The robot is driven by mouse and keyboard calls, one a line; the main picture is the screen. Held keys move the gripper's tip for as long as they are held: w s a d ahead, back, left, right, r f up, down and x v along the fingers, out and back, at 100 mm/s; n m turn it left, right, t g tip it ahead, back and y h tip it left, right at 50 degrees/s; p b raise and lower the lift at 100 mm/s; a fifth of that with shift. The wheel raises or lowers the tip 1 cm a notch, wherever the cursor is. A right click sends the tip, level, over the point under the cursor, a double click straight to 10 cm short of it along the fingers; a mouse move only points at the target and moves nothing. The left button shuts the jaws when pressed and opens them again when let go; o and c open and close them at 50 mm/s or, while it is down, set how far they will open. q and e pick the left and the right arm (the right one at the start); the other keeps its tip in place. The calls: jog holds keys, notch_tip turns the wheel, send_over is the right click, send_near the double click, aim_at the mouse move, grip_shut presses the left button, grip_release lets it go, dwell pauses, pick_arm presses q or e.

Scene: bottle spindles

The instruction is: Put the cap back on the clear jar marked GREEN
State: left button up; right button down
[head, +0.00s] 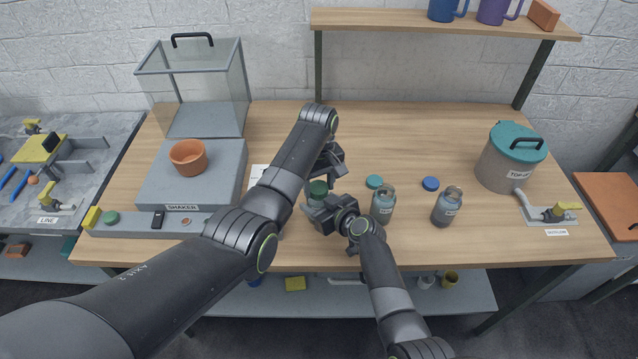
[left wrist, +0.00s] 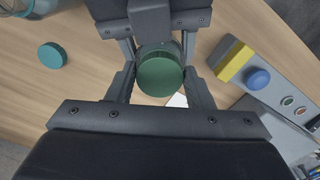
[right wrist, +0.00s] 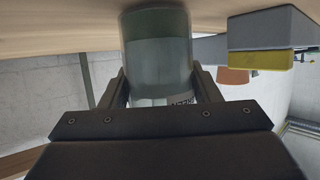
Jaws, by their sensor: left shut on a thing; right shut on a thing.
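The green cap (head: 318,187) is at the front middle of the table in the head view. My left gripper (left wrist: 159,80) is shut on this cap, with a finger on either side of it in the left wrist view. My right gripper (right wrist: 160,88) is shut around the clear jar (right wrist: 158,55), whose label is mostly hidden by the gripper. The jar is right by the wooden tabletop. The cap is over the jar's top; I cannot tell whether it is seated or just above. My arms hide much of the jar in the head view.
The shaker (head: 160,185) with an orange bowl (head: 188,155) stands left. A lidded pot (head: 505,165) stands right. The table's back middle is clear.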

pick_arm(q)
jog(key=m, duration=0.5)
jog(key=shift+s+a+f, duration=0.1)
jog(key=shift+a, duration=0.15)
jog(key=m, duration=0.4)
jog(key=shift+a, duration=0.15)
jog(key=o, duration=1.1)
jog(key=shift+d, duration=0.4)
